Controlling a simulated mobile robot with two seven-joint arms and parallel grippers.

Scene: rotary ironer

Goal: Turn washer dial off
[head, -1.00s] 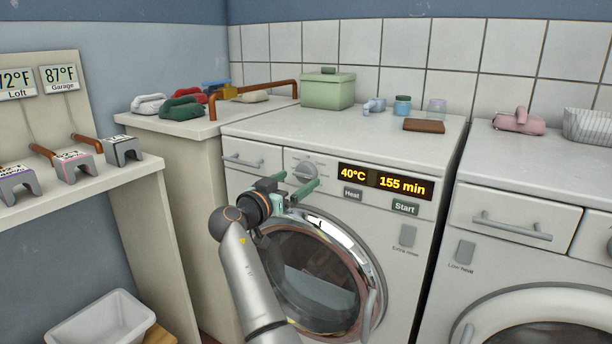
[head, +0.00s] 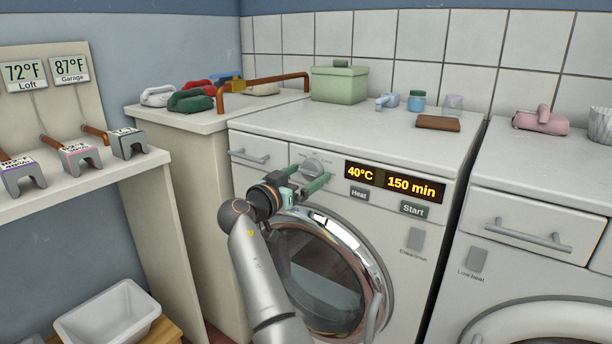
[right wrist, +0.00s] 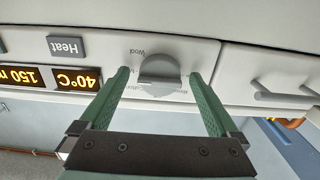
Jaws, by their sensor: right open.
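The washer dial (head: 313,168) is a round grey knob on the front panel of the white washer (head: 340,130), left of the lit display (head: 394,181), which reads 40°C and 150 min. In the right wrist view the dial (right wrist: 160,72) sits between the fingertips, with printed words around it, "Wool" among them. My right gripper (head: 306,181) is open with green fingers, just in front of the dial and a little below it in the head view. In the right wrist view the fingers (right wrist: 160,82) stand on either side of the dial, apart from it. My left gripper is not in view.
Below are the round glass door (head: 320,275), Heat button (head: 359,194) and Start button (head: 413,209). A drawer handle (head: 249,157) is left of the dial. A second machine (head: 535,190) stands at right, a shelf with clamps (head: 80,157) at left.

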